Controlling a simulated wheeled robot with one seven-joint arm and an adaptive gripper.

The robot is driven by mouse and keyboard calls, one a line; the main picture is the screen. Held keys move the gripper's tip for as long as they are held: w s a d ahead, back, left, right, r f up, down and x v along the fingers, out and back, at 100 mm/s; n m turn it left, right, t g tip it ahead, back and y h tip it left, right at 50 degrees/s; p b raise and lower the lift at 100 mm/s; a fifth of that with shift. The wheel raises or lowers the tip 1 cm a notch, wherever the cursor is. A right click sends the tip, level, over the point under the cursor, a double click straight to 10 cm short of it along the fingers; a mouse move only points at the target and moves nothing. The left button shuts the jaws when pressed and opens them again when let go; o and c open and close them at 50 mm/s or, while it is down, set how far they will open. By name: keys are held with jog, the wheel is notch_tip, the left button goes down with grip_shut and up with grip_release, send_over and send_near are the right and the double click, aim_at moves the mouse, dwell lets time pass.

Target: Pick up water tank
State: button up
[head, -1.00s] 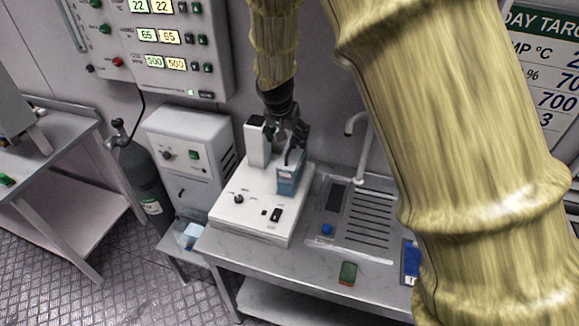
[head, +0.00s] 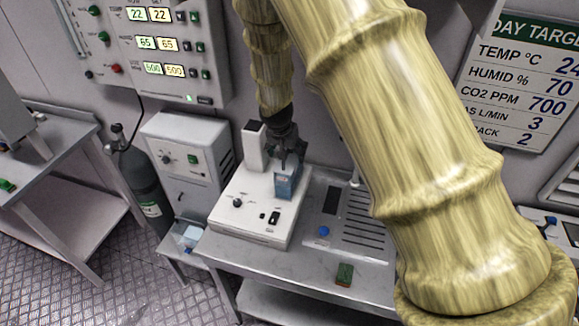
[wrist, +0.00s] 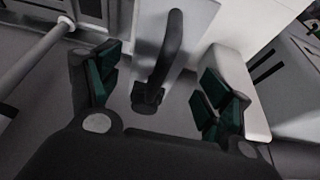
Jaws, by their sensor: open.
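The water tank (head: 286,184) is a small blue box with a dark top. It stands upright on the right part of a white machine (head: 236,214). My gripper (head: 287,163) is open and points down at the top of the tank in the head view. In the wrist view, a dark curved bar (wrist: 170,48), which looks like the tank's handle, lies between the spread green-padded fingers of my gripper (wrist: 160,85). It appears apart from both fingers. The gripper hides part of the tank's top.
A white block (head: 254,146) rises from the machine just left of my gripper. A sink drainer (head: 360,225) with a tap is to the right. A control panel hangs on the wall behind.

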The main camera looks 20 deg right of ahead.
aim_at(290, 156)
jog(key=shift+w+d+f+p, duration=0.1)
jog(key=shift+d+f+p, duration=0.25)
jog(key=shift+f+p, duration=0.25)
jog(key=shift+p+x, duration=0.45)
jog(key=shift+x, duration=0.95)
jog(key=shift+c, duration=0.4)
jog(key=shift+r, duration=0.1)
grip_shut()
